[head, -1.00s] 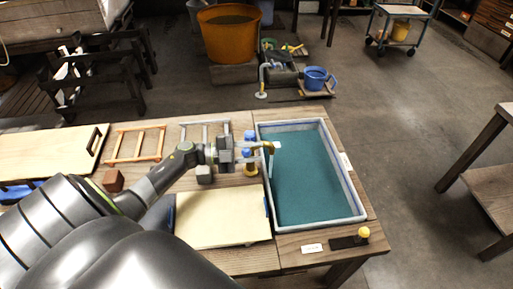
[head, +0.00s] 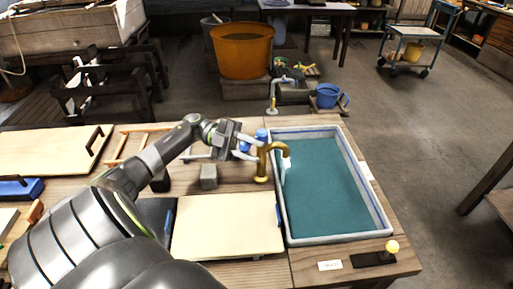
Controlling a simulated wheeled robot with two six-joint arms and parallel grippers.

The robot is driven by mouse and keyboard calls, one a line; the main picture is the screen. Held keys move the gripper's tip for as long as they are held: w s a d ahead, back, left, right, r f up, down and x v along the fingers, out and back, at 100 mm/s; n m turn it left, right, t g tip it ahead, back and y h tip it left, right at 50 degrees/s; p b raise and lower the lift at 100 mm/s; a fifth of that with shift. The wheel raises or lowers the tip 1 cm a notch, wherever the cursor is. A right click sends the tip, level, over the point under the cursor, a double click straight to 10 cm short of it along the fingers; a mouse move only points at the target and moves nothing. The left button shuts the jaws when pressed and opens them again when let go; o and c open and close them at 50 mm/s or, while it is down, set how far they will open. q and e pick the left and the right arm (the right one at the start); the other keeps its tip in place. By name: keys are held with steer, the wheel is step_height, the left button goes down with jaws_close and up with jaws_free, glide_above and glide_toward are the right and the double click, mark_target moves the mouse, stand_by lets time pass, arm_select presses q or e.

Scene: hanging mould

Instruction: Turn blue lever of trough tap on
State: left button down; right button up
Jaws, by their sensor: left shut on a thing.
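The brass tap (head: 262,167) stands at the left edge of the trough (head: 385,222), its spout bent over the rim. A pale strip (head: 286,168) hangs below the spout; I cannot tell whether it is water. A blue part (head: 262,134) tops the tap, and the blue lever (head: 244,147) shows just left of it. My left gripper (head: 246,146) comes in from the left and is shut on the blue lever, its fingers partly hiding it. My right gripper is out of view.
A pale board (head: 225,228) lies left of the trough, with a grey block (head: 208,177) behind it. An orange tub (head: 242,52) and a blue bucket (head: 328,97) stand beyond the table.

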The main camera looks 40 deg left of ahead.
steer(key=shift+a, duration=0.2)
arm_select(q)
steer(key=c, duration=1.1)
jaws_free()
steer(key=b+v, duration=1.1)
steer(key=v, duration=0.6)
steer(key=shift+a+b, duration=0.25)
steer(key=shift+b, duration=0.15)
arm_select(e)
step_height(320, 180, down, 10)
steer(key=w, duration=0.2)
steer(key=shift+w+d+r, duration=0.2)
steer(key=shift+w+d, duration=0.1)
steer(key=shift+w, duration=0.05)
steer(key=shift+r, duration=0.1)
